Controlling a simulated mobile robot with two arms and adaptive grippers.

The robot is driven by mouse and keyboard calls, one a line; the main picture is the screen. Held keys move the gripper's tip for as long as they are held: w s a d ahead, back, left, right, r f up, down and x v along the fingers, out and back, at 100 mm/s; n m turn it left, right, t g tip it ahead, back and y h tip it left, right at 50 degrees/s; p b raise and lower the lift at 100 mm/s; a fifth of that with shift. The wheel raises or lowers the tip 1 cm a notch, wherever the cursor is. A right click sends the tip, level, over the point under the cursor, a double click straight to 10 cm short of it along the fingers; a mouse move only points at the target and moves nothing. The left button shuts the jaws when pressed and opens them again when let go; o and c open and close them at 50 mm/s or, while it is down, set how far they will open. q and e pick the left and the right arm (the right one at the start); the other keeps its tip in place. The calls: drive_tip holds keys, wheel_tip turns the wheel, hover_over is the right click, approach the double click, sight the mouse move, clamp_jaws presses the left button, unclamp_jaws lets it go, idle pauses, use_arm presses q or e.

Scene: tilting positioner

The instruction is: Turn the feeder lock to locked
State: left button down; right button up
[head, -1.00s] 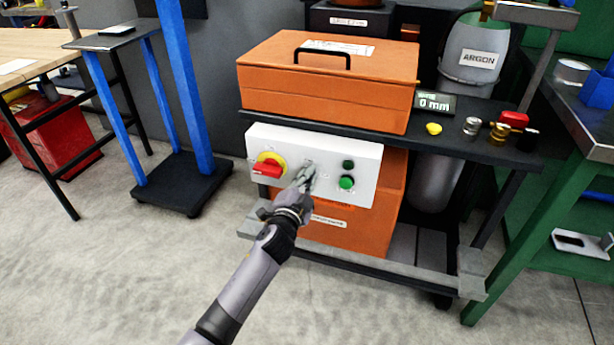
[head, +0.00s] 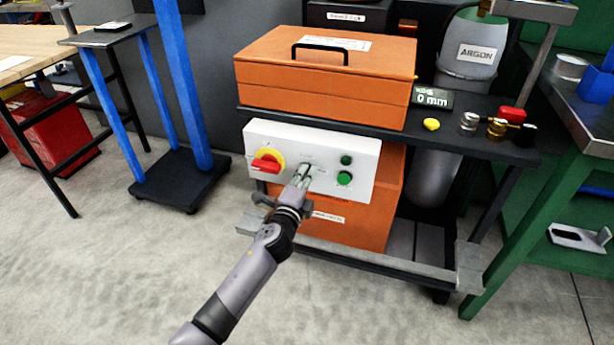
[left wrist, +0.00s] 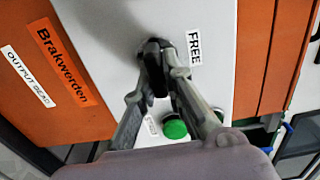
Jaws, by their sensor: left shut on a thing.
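The feeder lock (left wrist: 153,47) is a small dark knob on the white control panel (head: 264,137). In the left wrist view it sits between my fingertips, beside a label reading FREE (left wrist: 194,48). My left gripper (left wrist: 154,66) is shut on this knob, with one finger on each side. In the head view my left gripper (head: 304,173) reaches the panel's middle from below and covers most of the lock. The knob's exact angle is hard to tell. My right gripper is in neither view.
A red switch on a yellow plate (head: 267,163) is left of the lock. Green buttons (head: 344,178) are to its right. An orange toolbox (head: 330,85) stands on the shelf above. The cart's lower rail (head: 360,257) runs below my wrist.

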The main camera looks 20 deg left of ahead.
use_arm(q)
drive_tip(key=shift+f, duration=0.1)
idle(0.3)
drive_tip(key=c, duration=1.7)
unclamp_jaws()
drive_tip(key=shift+o, duration=0.2)
drive_tip(key=s, duration=1.2)
drive_tip(key=shift+a, duration=0.15)
